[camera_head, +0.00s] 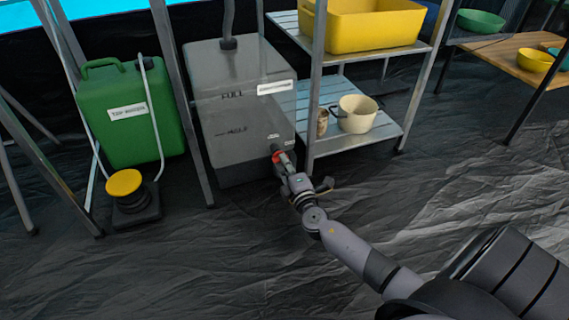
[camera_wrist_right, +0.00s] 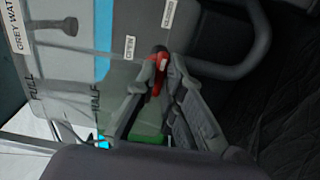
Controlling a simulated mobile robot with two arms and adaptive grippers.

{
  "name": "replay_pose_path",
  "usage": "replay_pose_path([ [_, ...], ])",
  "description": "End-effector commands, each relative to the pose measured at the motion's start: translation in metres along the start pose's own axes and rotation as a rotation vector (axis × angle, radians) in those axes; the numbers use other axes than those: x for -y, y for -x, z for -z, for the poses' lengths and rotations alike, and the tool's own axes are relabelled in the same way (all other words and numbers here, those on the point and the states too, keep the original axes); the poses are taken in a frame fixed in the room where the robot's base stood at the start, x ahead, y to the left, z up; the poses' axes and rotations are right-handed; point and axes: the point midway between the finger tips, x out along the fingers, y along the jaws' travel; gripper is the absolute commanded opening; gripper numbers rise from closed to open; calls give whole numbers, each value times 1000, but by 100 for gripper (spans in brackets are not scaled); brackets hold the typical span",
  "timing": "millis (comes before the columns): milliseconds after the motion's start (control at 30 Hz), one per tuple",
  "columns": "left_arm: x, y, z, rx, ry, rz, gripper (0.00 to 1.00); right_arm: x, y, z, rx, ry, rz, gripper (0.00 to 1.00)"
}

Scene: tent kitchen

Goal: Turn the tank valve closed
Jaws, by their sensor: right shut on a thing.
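The grey translucent tank (camera_head: 235,80) stands on the floor between metal frame legs, marked with "FULL" and "HALF" labels. Its red valve handle (camera_head: 277,155) is low on the right front corner. In the right wrist view the red handle (camera_wrist_right: 157,60) lies between my fingertips, near an "OPEN" label and a second label that I cannot read clearly. My right gripper (camera_head: 283,160) is shut on the red valve handle; it also shows in the right wrist view (camera_wrist_right: 158,72). The valve body behind the handle is mostly hidden. My left gripper is not in view.
A green jerrycan (camera_head: 130,115) and a yellow-topped foot pump (camera_head: 125,184) stand left of the tank. A metal shelf (camera_head: 345,87) with a yellow basin (camera_head: 372,25) and a cream pot (camera_head: 357,116) is close on the right. The dark sheet floor in front is clear.

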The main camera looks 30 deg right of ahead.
Motion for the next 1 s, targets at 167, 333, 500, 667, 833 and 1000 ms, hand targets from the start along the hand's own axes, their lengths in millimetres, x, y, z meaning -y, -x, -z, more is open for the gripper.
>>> replay_pose_path([
  [167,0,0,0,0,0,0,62,1,0,-1,2,-9,2,0],
  [333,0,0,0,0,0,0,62,1,0,-1,2,-9,2,0],
  [500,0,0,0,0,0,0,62,1,0,0,2,-8,1,19],
  [667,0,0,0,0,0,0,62,0,0,0,1,-6,1,29],
  [833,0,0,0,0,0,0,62,0,0,0,1,-6,1,29],
  [1000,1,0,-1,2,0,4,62,1,4,0,1,-5,1,29],
])
